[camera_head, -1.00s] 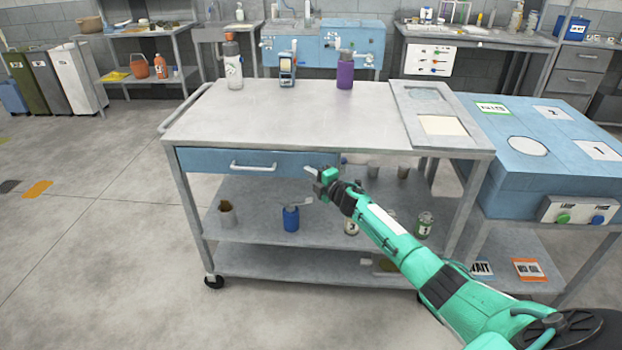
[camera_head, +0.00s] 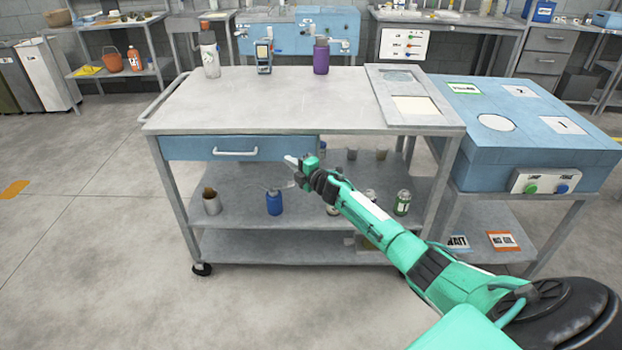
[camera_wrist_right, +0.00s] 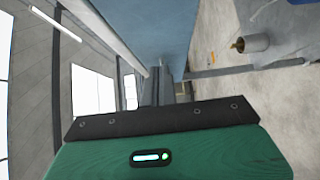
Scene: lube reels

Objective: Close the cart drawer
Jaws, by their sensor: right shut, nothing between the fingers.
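The cart drawer (camera_head: 190,148) has a blue front with a white bar handle (camera_head: 236,152), under the left part of the cart top. In the head view its front looks flush or nearly flush with the cart; I cannot tell if a small gap remains. My right gripper (camera_head: 292,163) is shut and empty, pointing left, in front of the drawer's lower right end. Whether it touches the drawer is unclear. My left gripper is not in view.
The grey cart (camera_head: 260,103) carries a white bottle (camera_head: 210,58), a small device (camera_head: 263,57) and a purple bottle (camera_head: 321,58) on top. A blue can (camera_head: 274,203) and other containers stand on its shelf. A blue box station (camera_head: 480,135) is at right. Floor at left is clear.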

